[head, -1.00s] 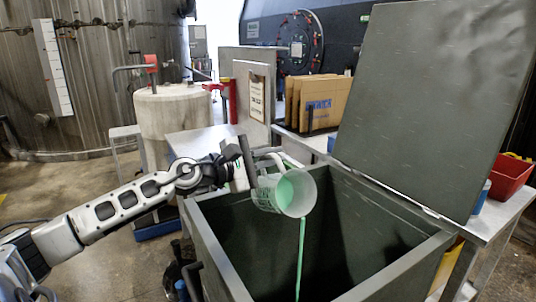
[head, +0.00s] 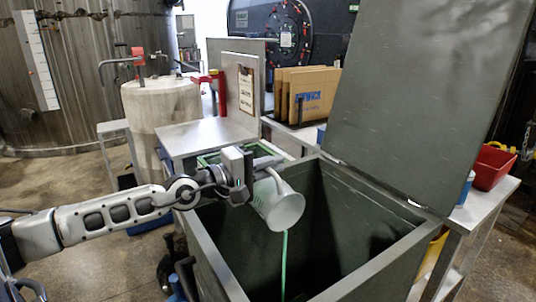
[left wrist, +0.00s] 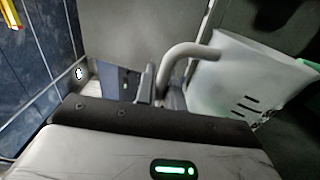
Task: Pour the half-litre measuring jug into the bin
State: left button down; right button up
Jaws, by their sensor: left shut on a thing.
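The measuring jug (head: 278,206) is translucent white and tipped on its side, mouth to the right and downward, above the bin opening. A thin green stream (head: 284,262) falls from its lip into the bin (head: 345,215), a dark green open box with a grey rim. My left gripper (head: 257,168) is shut on the jug's handle. In the left wrist view, the fingers (left wrist: 160,85) close at the handle, and the jug (left wrist: 240,75) with its dark slot marks is at the right. The bin's floor is in deep shadow. My right gripper is not in view.
The bin's raised lid (head: 425,100) stands up behind its right side. A metal table (head: 200,137) is behind my left gripper, with a clipboard (head: 247,90) on an upright panel. Brown cardboard folders (head: 305,97) stand behind the bin. A red tray (head: 492,167) is at the right.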

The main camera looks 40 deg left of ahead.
pick_arm(q)
jog(key=shift+s+d+r+m+p, duration=0.15)
jog(key=shift+d+r+m+p, duration=0.4)
jog(key=shift+p, duration=0.65)
jog(key=shift+s+d+f+m+p, duration=0.1)
jog(key=shift+s+d+m+p, duration=0.1)
jog(key=shift+m+p, duration=0.4)
jog(key=shift+f, duration=0.15)
dwell(1.0)
